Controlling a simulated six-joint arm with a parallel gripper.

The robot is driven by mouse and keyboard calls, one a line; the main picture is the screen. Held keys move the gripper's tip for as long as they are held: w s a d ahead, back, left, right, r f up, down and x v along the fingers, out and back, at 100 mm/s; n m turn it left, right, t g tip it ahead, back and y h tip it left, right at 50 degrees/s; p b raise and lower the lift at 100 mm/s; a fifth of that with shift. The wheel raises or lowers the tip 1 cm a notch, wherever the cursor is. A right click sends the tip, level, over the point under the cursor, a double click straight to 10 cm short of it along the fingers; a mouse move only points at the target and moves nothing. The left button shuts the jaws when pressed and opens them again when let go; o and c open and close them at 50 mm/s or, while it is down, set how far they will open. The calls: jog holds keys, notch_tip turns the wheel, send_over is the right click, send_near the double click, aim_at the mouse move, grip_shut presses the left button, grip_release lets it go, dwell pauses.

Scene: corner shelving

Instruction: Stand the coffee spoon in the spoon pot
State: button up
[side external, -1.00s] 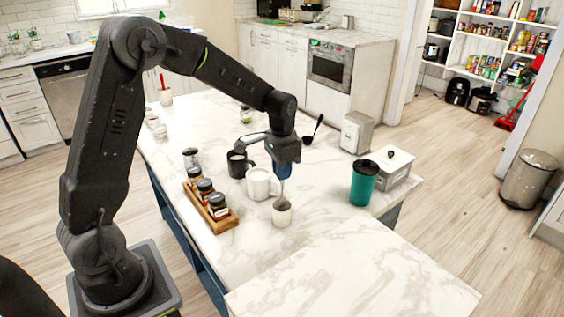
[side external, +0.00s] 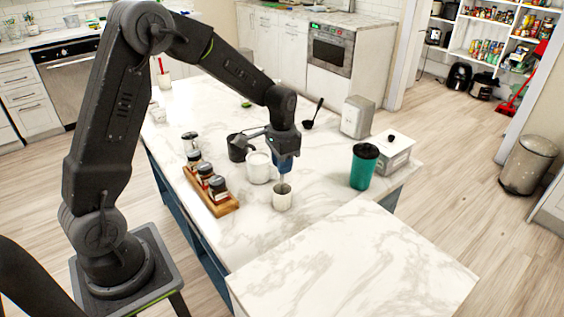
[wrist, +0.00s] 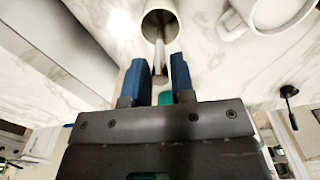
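The spoon pot (side external: 282,202) is a small white cup standing upright on the marble island. The metal coffee spoon (wrist: 159,52) has its lower end inside the pot, which shows at the top of the wrist view (wrist: 148,27), and its handle rises between my fingers. My gripper (side external: 283,174) points down just above the pot. In the wrist view its blue fingers (wrist: 159,66) stand apart, with gaps seeming to show beside the handle. The bowl of the spoon is mostly hidden inside the pot.
A white mug (side external: 258,168) and a black mug (side external: 238,148) stand close left of the pot. A wooden rack (side external: 222,208) of jars is farther left. A dark ladle (side external: 312,118) lies behind. The front counter is clear.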

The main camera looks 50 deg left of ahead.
jog(key=o, duration=0.3)
notch_tip(320, 180, up, 14)
dwell(0.6)
dwell(0.6)
jog(key=s+d+r+n+t, duration=0.1)
jog(key=s+d, duration=0.3)
jog(key=s, duration=0.7)
jog(key=s+d+r+n+t, duration=0.1)
jog(key=s+d+t, duration=0.3)
jog(key=s, duration=0.7)
jog(key=shift+d+r+t, duration=0.3)
jog(key=shift+d, duration=0.3)
